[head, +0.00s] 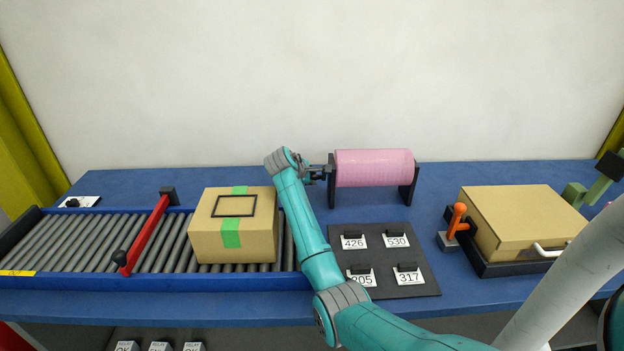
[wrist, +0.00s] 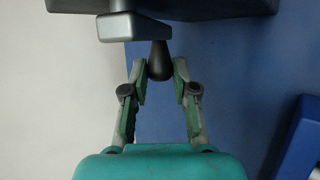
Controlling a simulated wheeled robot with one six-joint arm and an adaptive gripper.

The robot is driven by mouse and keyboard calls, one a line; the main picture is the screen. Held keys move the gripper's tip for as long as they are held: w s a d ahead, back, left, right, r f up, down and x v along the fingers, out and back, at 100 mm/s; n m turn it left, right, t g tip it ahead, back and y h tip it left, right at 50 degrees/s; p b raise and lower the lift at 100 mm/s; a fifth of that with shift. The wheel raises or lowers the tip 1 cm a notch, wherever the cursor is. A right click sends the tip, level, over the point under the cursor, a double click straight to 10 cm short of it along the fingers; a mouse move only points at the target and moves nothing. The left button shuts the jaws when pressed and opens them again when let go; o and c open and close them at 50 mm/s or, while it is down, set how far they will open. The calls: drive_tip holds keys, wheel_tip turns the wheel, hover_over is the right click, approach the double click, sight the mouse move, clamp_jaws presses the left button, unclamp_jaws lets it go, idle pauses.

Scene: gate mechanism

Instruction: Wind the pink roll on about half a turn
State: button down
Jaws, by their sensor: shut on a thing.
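The pink roll (head: 374,168) lies level on a black stand (head: 409,190) at the back of the blue table. A crank with a grey arm (wrist: 120,27) and a dark rounded handle (wrist: 160,62) shows in the wrist view. My gripper (wrist: 160,72) is shut on the crank handle, with one finger at each side of it. In the head view my gripper (head: 318,173) is at the left end of the roll, and my own wrist hides part of the crank there.
A cardboard box (head: 206,240) with green tape stands on the roller conveyor (head: 90,240), by a red gate bar (head: 148,234). A black board (head: 420,275) with numbered tags lies in front of the roll. A flat carton (head: 512,220) and an orange lever (head: 457,220) are at right.

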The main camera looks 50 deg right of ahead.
idle(0.4)
drive_tip(key=c, duration=0.9)
unclamp_jaws()
drive_tip(key=shift+r, duration=0.1)
drive_tip(key=v, duration=1.2)
